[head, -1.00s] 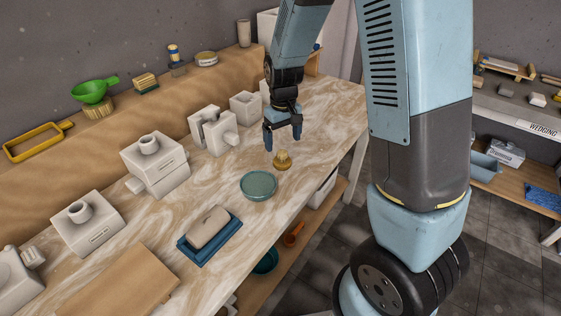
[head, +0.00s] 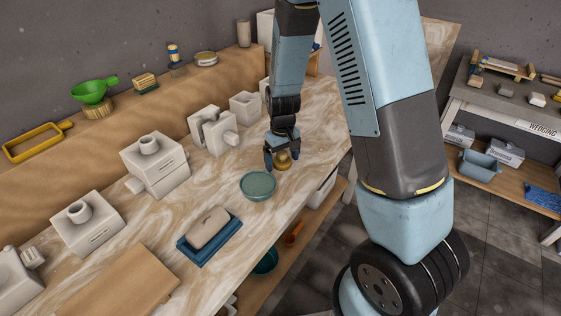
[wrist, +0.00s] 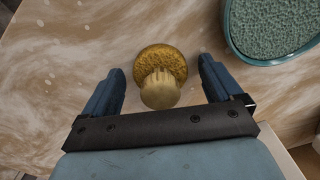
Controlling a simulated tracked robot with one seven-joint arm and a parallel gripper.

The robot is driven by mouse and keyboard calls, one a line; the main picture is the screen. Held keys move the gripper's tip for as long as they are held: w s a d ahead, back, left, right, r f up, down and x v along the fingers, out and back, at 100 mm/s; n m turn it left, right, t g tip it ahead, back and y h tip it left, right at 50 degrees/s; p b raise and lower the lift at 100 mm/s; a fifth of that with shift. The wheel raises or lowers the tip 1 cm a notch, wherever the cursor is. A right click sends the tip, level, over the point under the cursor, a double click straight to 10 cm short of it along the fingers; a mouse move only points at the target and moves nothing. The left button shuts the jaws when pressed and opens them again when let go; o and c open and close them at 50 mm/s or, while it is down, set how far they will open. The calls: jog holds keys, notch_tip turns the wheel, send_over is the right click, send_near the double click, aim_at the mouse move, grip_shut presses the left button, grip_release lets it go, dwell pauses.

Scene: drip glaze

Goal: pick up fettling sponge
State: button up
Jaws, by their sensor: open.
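The fettling sponge, seemingly the small round golden-brown piece with a pale knob (head: 283,160), stands on the marbled tabletop just beyond the teal dish. In the wrist view the sponge (wrist: 160,60) lies between the two fingers, with its pale ribbed knob toward the palm. My gripper (head: 282,164) is open and low over the sponge, with a finger to either side. In the wrist view my gripper (wrist: 162,66) shows a gap between each finger and the sponge. The fingers partly hide the sponge in the head view.
A teal dish with a textured green filling (head: 258,186) stands close by, to the right in the wrist view (wrist: 275,55). A block on a blue tray (head: 210,252) lies nearer. White plaster moulds (head: 155,165) line the back. The table's right edge is close.

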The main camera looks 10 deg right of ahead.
aim_at(282, 152)
jog(key=shift+c, duration=0.2)
jog(key=c, duration=1.1)
jog(key=shift+r, duration=0.5)
notch_tip(282, 152, up, 2)
jog(key=shift+r, duration=0.25)
jog(key=s+d+r, duration=0.8)
jog(key=s+r, duration=0.1)
jog(key=s, duration=0.2)
jog(key=shift+s+r, duration=0.2)
jog(key=shift+r, duration=0.1)
